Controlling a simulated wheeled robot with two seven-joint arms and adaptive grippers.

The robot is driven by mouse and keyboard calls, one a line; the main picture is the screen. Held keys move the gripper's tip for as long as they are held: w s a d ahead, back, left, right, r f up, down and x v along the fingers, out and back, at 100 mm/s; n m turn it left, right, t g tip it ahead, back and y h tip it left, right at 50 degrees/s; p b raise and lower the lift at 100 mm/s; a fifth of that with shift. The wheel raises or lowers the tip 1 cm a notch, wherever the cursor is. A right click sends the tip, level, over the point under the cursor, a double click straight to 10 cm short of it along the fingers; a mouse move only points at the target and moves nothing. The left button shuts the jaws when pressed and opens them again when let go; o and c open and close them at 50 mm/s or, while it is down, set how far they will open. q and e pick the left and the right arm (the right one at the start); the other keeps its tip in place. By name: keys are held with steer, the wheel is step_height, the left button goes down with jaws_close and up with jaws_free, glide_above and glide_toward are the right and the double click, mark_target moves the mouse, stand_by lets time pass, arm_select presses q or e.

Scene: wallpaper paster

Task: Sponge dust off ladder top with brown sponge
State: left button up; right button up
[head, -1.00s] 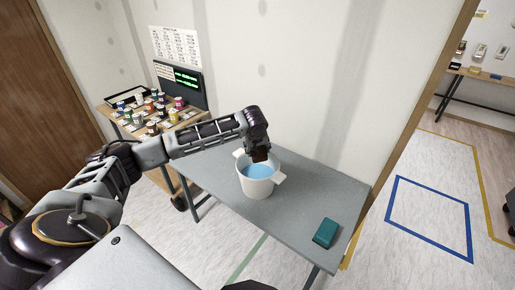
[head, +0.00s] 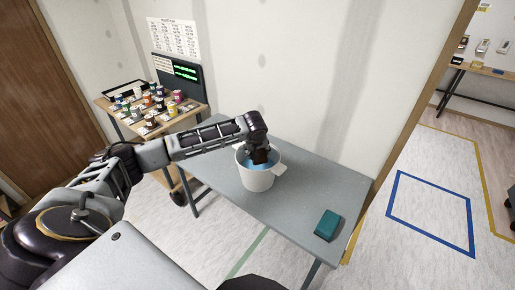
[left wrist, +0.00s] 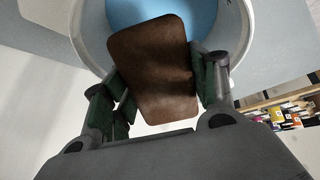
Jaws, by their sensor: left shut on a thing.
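The brown sponge (left wrist: 152,70) is held between the two fingers of my left gripper (left wrist: 160,85) in the left wrist view. In the head view my left gripper (head: 258,152) is over a white bucket (head: 258,181) with blue water (head: 247,160) in it. The brown sponge (head: 262,156) shows small and dark below the gripper, at the bucket's mouth. I cannot tell whether it touches the water. The bucket's rim (left wrist: 88,45) and the blue water (left wrist: 190,10) lie behind the sponge in the left wrist view. The ladder is not in view. My right gripper is not in view.
The bucket stands on a grey table (head: 300,205). A teal block (head: 328,225) lies near the table's right end. A wooden cart (head: 190,118) with several small cups stands at the left by the wall. Floor with a blue taped outline (head: 432,213) is open at the right.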

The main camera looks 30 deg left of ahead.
arm_select(q)
steer(key=shift+f+b, duration=0.55)
steer(key=shift+f, duration=1.8)
steer(key=shift+f, duration=1.5)
steer(key=a, duration=0.2)
steer(key=shift+a+r, duration=0.15)
steer(key=shift+a, duration=0.2)
